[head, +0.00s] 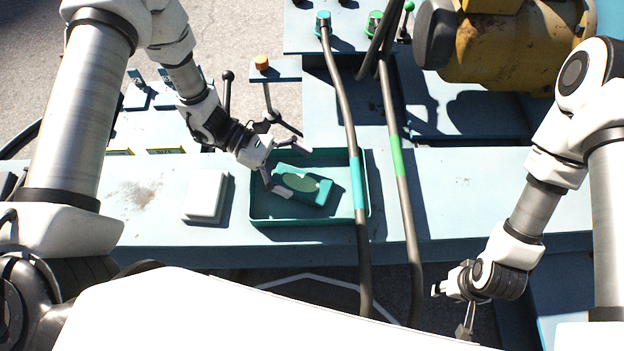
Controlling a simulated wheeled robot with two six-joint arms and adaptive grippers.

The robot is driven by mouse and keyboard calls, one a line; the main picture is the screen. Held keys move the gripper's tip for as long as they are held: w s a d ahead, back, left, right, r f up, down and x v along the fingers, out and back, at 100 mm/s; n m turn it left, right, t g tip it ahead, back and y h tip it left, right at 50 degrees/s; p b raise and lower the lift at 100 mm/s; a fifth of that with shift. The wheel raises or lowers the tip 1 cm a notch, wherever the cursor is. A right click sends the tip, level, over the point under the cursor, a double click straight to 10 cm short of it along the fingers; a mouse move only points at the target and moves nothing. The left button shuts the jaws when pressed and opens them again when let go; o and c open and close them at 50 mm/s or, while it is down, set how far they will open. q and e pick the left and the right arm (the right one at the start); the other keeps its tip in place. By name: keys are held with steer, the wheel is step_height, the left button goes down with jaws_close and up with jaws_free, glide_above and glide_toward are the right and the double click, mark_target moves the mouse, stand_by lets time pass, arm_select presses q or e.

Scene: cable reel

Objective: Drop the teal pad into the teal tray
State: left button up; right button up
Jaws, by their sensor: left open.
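The teal pad (318,191), a block with a paler green oval on top, lies inside the teal tray (262,212) on the light blue bench. It sits at a slant near the middle of the tray. My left gripper (287,170) is open, with its fingers over the tray at the pad's left end; I cannot tell whether they touch it. My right gripper (451,311) is at the lower right, off the bench's front edge and away from the tray. It looks open and empty.
A white block (205,196) lies left of the tray. A cable with a teal band (357,182) crosses the tray's right side. A cable with a green band (397,158) runs further right. An orange knob (262,63) stands behind. A yellow machine (500,45) is at the back right.

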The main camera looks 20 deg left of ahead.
arm_select(q)
steer(key=v, duration=1.1)
steer(key=shift+s+a, duration=0.1)
